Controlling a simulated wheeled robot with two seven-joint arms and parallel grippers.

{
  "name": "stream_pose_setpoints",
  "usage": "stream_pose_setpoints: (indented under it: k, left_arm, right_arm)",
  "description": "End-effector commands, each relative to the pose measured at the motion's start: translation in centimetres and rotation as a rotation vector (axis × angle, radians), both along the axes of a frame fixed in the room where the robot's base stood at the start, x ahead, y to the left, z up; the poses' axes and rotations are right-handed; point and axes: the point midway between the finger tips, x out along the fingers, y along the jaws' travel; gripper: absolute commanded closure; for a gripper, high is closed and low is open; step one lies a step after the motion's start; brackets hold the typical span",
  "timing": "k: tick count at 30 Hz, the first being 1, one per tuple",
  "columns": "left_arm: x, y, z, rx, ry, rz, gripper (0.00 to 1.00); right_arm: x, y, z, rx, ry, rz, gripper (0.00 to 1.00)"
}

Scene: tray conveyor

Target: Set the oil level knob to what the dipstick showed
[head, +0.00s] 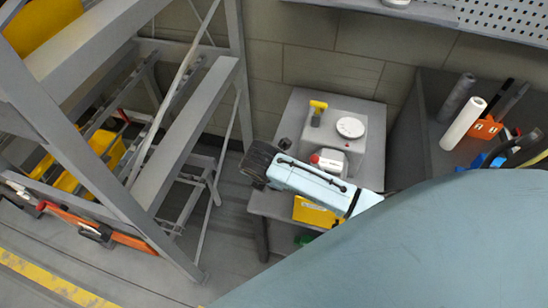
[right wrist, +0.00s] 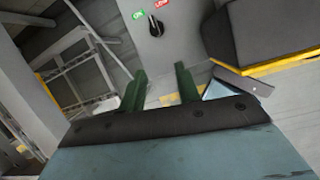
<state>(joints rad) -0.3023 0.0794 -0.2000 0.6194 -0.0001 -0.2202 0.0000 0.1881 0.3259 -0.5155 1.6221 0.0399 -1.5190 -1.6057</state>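In the right wrist view a black knob (right wrist: 155,26) sits on a grey panel (right wrist: 177,40), with a green label (right wrist: 138,14) at upper left and a red LOW label (right wrist: 161,4) above right. Its exact pointing is too small to read surely. My right gripper (right wrist: 161,87) has its two green fingers apart, empty, below the knob and not touching it. In the head view its dark end (head: 262,163) is left of the grey cabinet; its fingers are hidden. A yellow-handled piece, perhaps the dipstick (head: 317,112), stands on the cabinet. My left gripper is out of view.
A white dial (head: 350,127) and a red-and-white bottle (head: 328,161) are on the cabinet; a yellow box (head: 314,212) is at its front. A metal rack (head: 190,130) stands left. A dark bench (head: 440,150) with tools is right. Floor between rack and cabinet is clear.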

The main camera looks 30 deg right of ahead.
Motion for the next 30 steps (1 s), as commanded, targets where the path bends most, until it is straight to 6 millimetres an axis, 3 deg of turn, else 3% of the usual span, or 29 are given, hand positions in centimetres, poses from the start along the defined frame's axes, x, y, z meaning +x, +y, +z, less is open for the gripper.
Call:
stream_pose_setpoints:
  k: [7, 11, 22, 30]
  left_arm:
    - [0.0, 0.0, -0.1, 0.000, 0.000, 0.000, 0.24]
    - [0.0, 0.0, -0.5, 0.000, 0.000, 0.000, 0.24]
    - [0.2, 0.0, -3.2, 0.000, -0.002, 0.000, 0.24]
    - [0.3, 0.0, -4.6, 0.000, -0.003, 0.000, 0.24]
  right_arm:
    - [2.2, -1.8, -0.2, -0.095, 0.042, 0.143, 0.67]
    - [2.5, -2.2, -1.5, -0.100, 0.048, 0.151, 0.67]
    - [4.3, -4.3, -8.6, -0.097, 0.047, 0.149, 0.67]
    - [5.3, -5.4, -11.8, -0.097, 0.045, 0.149, 0.67]
